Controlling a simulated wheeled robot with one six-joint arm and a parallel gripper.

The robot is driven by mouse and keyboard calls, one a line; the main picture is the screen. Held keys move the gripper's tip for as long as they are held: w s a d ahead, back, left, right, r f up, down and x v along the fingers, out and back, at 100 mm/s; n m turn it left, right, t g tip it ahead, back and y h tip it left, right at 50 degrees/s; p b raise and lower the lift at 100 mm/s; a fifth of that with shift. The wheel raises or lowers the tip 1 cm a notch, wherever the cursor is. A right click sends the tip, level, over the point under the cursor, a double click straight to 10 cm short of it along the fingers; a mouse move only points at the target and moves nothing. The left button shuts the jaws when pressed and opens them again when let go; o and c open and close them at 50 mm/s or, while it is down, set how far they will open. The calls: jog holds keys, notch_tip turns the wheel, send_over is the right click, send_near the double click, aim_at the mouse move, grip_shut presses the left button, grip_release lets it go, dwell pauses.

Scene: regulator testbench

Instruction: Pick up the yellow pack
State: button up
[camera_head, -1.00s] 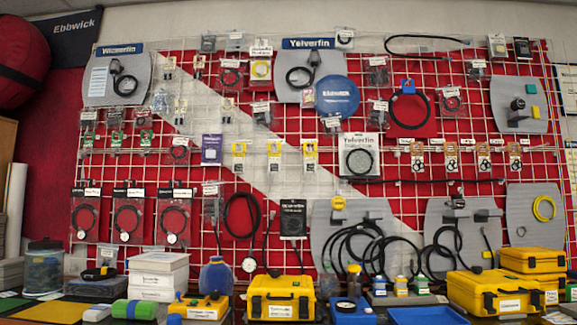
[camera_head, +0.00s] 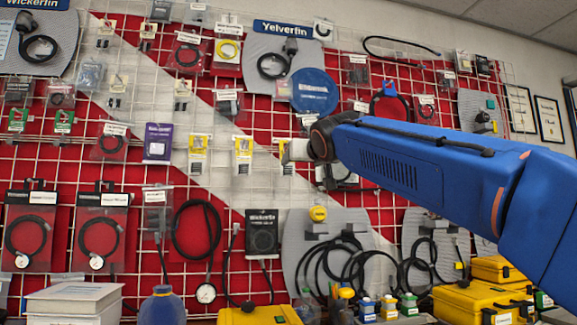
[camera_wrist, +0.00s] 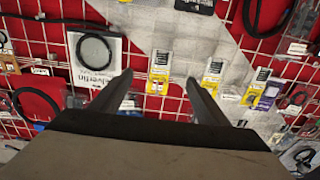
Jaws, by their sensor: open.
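Three yellow-and-white packs hang in a row on the wire grid. In the head view the left pack (camera_head: 197,156) and middle pack (camera_head: 243,155) show clearly; the right pack (camera_head: 286,163) is partly hidden by my gripper (camera_head: 297,151). In the wrist view, where the wall appears upside down, the same three show as one pack (camera_wrist: 160,72) between my fingers, a second (camera_wrist: 211,76) just right of them, and a third (camera_wrist: 257,86) farther right. My gripper (camera_wrist: 159,80) is open, its fingers pointing at the wall. I see no contact with a pack.
A Yelverfin cable pack (camera_wrist: 97,55) hangs close beside one finger. A purple pack (camera_head: 157,143) hangs left of the yellow ones. A black Wickerfin pack (camera_head: 262,232) hangs below. Yellow cases (camera_head: 480,303) and bottles (camera_head: 388,306) stand along the bottom.

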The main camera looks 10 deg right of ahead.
aim_at(288, 166)
jog(key=w, duration=1.1)
jog(key=w+r, duration=0.1)
jog(key=w, duration=0.5)
jog(key=shift+w+a, duration=0.25)
jog(key=shift+w, duration=0.1)
jog(key=c, duration=1.1)
